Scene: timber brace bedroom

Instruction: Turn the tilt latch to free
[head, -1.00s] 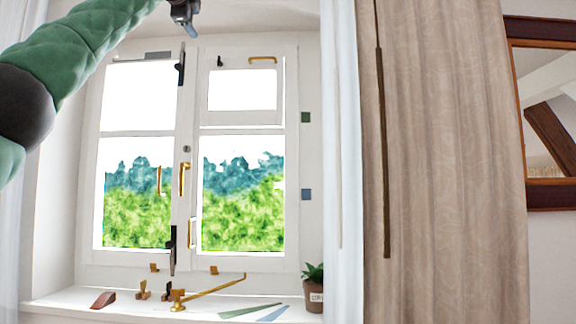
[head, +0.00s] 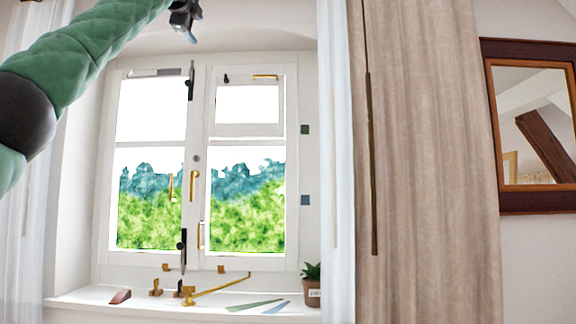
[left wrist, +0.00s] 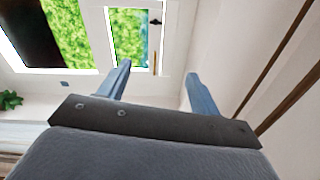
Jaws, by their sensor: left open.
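A white double casement window (head: 197,110) fills the middle of the head view. Its right sash has a small upper pane frame (head: 247,130) with a brass bar handle (head: 265,77) and a small dark catch (head: 227,78) along its top. I cannot tell for sure which fitting is the tilt latch. My left gripper (head: 188,30) is high at the top of the head view, above the middle post and left of the small catch, apart from the window fittings. In the left wrist view its two fingers (left wrist: 158,85) are apart with nothing between them. My right gripper is not in view.
A long dark bolt (head: 191,82) and a lower one (head: 182,248) sit on the middle post, with a brass handle (head: 194,186) between. The sill (head: 80,302) holds a brass stay (head: 218,287), a wedge (head: 120,296) and a potted plant (head: 312,290). Curtains (head: 425,150) hang right.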

